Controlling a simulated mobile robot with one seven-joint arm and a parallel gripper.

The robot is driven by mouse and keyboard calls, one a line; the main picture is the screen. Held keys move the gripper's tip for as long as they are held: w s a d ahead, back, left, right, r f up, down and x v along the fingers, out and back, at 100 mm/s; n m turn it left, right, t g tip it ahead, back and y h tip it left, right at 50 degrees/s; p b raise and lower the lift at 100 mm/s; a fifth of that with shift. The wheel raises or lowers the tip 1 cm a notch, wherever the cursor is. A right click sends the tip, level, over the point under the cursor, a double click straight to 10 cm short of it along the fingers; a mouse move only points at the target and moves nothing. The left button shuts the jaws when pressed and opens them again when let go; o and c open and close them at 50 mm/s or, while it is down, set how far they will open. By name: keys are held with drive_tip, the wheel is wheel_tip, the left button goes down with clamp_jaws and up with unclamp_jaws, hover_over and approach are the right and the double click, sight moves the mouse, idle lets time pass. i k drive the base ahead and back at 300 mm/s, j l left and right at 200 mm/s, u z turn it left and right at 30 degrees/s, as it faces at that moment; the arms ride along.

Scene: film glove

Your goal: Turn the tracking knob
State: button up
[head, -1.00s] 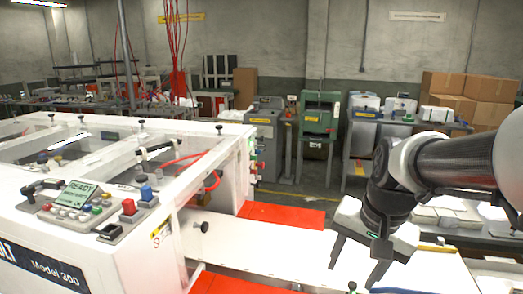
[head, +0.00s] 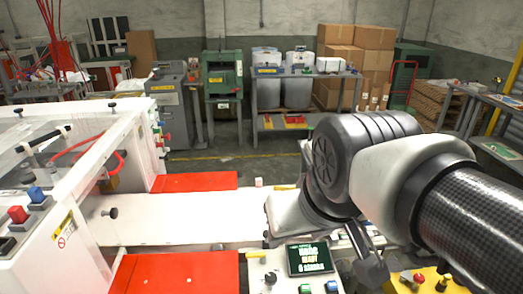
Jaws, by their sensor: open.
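A black knob (head: 110,213) sticks out from the white machine (head: 75,245) at left, above the white bed (head: 190,218). Another black knob (head: 270,278) sits on a pale control panel (head: 262,262) at the bottom centre, left of a small lit screen (head: 310,258). I cannot tell which of them is the tracking knob. My gripper (head: 369,264) is at the lower right, right of the screen, mostly hidden behind my wrist. It is open, touches neither knob, and no held thing shows.
Red panels (head: 195,182) flank the white bed. A yellow panel (head: 432,281) with knobs lies at the lower right, by my arm. Red and blue buttons (head: 37,195) are at the left edge. A shelf table (head: 305,100) and cardboard boxes (head: 360,60) stand at the back.

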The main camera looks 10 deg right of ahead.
sight(345, 277)
drive_tip(key=k+l+z, duration=0.1)
drive_tip(key=l+z, duration=0.15)
drive_tip(key=z, duration=0.15)
drive_tip(key=l+z, duration=0.35)
drive_tip(key=j+u, duration=0.35)
drive_tip(key=i+j+u, duration=0.1)
drive_tip(key=u, duration=0.25)
drive_tip(key=i+j+u, duration=0.1)
drive_tip(key=j+u, duration=0.25)
drive_tip(key=l+z, duration=0.3)
drive_tip(key=l, duration=0.5)
drive_tip(key=l+z, duration=0.25)
drive_tip(key=l, duration=0.55)
drive_tip(key=k, duration=0.4)
drive_tip(key=i+l+u, duration=0.35)
drive_tip(key=l+u, duration=0.15)
drive_tip(key=l, duration=0.15)
